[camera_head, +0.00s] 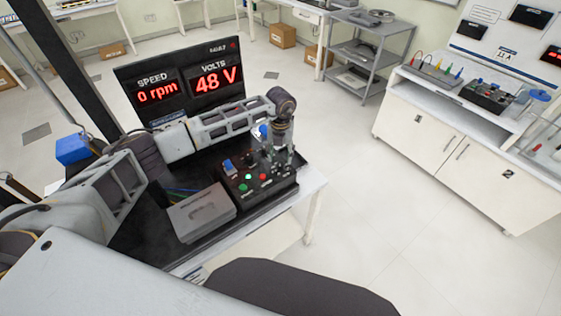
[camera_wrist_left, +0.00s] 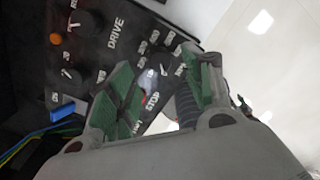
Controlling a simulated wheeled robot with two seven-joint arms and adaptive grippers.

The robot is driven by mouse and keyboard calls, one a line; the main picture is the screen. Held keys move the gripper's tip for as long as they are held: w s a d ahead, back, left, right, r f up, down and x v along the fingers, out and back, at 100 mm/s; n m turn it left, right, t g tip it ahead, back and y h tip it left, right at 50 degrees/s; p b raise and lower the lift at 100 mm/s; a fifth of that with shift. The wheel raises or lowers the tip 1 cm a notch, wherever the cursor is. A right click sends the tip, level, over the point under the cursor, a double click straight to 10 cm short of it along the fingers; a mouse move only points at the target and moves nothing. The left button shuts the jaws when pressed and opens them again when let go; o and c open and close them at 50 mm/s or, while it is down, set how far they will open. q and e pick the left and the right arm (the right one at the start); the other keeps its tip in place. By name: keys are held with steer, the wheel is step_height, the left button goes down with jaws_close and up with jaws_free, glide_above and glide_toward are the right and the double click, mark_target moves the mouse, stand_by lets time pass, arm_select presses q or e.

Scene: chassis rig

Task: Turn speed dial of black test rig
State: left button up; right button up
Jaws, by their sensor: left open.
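The black test rig (camera_head: 262,195) stands on the bench and has a sloped panel with a green button, a red button and several knobs. My left gripper (camera_head: 279,163) hangs over the right back part of that panel and hides controls there. In the left wrist view my left gripper (camera_wrist_left: 150,88) is open, its green-padded fingers spread over the panel (camera_wrist_left: 75,48). My right gripper is not in view.
A display board (camera_head: 185,85) behind the rig reads 0 rpm and 48 V. A grey box (camera_head: 202,212) sits left of the rig. A blue block (camera_head: 73,149) is farther left. The floor right of the bench is clear up to a white cabinet (camera_head: 425,140).

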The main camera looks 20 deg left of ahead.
mark_target(281, 163)
arm_select(q)
steer(key=shift+f+p, duration=0.35)
steer(key=shift+f, duration=2.1)
steer(key=c, duration=1.1)
steer(key=shift+o, duration=0.2)
steer(key=shift+b, duration=0.3)
